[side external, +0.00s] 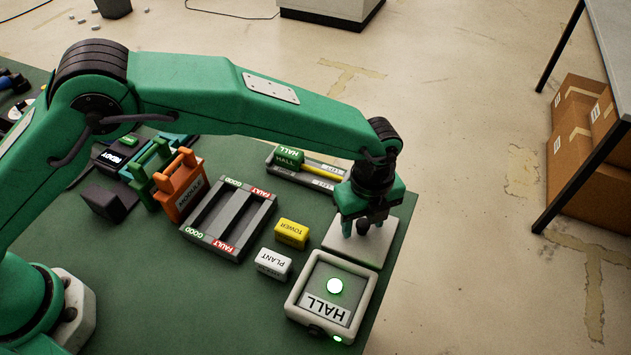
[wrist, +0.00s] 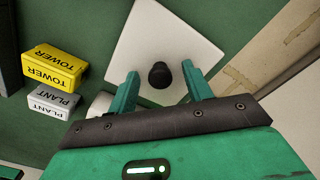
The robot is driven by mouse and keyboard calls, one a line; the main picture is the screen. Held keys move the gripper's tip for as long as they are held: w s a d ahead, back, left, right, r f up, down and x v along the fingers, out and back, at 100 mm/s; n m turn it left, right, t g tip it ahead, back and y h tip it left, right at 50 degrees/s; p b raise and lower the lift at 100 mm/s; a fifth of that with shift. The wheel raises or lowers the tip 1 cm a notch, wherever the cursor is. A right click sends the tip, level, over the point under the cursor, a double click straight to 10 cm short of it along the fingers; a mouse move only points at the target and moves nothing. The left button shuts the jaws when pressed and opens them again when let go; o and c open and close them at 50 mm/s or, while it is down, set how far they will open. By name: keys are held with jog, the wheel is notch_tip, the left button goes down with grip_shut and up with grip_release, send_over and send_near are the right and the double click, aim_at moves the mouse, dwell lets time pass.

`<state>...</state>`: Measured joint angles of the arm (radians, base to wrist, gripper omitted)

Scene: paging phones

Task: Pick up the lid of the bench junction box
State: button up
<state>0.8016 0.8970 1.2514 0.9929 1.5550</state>
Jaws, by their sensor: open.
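The lid (side external: 378,246) is a flat, pale grey square plate near the table's right edge. In the wrist view the lid (wrist: 150,38) shows a dark round knob (wrist: 160,75) at its middle. My gripper (side external: 362,230) is over the lid, pointing down. In the wrist view my gripper (wrist: 162,85) is open, with one green finger on each side of the knob and a gap on both sides. The fingers look apart from the knob. The box under the lid is hidden.
A white HALL unit (side external: 330,295) with a lit green button stands just in front of the lid. Yellow TOWER (side external: 291,233) and white PLANT (side external: 272,263) blocks lie to the left. A grey GOOD/FAULT rack (side external: 230,217) and an orange module (side external: 179,187) stand farther left.

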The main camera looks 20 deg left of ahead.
aim_at(363, 228)
dwell(0.4)
grip_shut()
jog(key=shift+r, duration=0.1)
jog(key=shift+r, duration=0.75)
jog(key=r, duration=0.1)
jog(key=s+r, duration=0.1)
jog(key=r, duration=0.1)
jog(key=shift+d+r, duration=0.1)
jog(key=shift+d, duration=0.1)
jog(key=s+d+r, duration=0.2)
jog(key=s+r, duration=0.4)
jog(key=s, duration=0.4)
jog(key=shift+s+d, duration=0.15)
jog(key=shift+s, duration=0.05)
jog(key=shift+r, duration=0.1)
jog(key=shift+s, duration=0.1)
